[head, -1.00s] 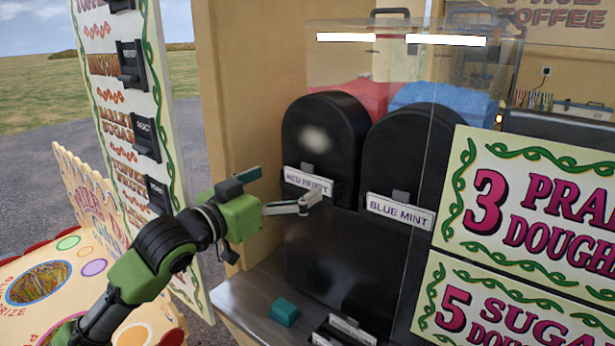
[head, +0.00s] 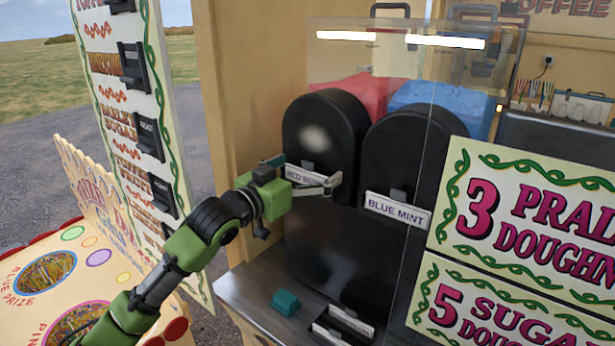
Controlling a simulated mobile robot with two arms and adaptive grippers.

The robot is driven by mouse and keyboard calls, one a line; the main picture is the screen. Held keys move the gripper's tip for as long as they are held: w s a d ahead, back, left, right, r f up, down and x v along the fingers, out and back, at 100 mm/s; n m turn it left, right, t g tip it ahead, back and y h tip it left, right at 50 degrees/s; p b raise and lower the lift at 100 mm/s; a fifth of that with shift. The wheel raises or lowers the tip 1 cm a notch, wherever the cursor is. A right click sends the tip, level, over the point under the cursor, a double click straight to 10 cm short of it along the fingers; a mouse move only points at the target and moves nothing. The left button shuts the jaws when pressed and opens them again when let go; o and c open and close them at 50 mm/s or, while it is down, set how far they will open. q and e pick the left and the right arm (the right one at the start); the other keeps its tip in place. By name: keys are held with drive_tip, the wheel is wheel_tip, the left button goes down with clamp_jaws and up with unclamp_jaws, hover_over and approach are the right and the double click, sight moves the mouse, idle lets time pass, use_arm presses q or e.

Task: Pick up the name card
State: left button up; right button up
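A white name card reading RED BERRY (head: 304,175) sits on the front of the left black rounded bin (head: 322,125). A second card reading BLUE MINT (head: 397,210) sits on the right black bin (head: 408,150). My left gripper (head: 303,172) is at the RED BERRY card, open, with one finger near the card's left end and the other across its right end. The fingers partly hide the card, and I cannot tell whether they touch it. My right gripper is not in view.
A clear panel (head: 425,125) stands before the right bin. On the metal counter below lie a teal block (head: 286,302) and a dark holder with white cards (head: 343,325). A tall menu board (head: 125,120) is at left, price signs (head: 530,210) at right.

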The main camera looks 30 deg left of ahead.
use_arm(q)
drive_tip(key=c, duration=0.5)
drive_tip(key=shift+o, duration=0.2)
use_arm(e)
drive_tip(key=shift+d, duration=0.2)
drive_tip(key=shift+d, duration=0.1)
use_arm(q)
drive_tip(key=shift+r, duration=0.1)
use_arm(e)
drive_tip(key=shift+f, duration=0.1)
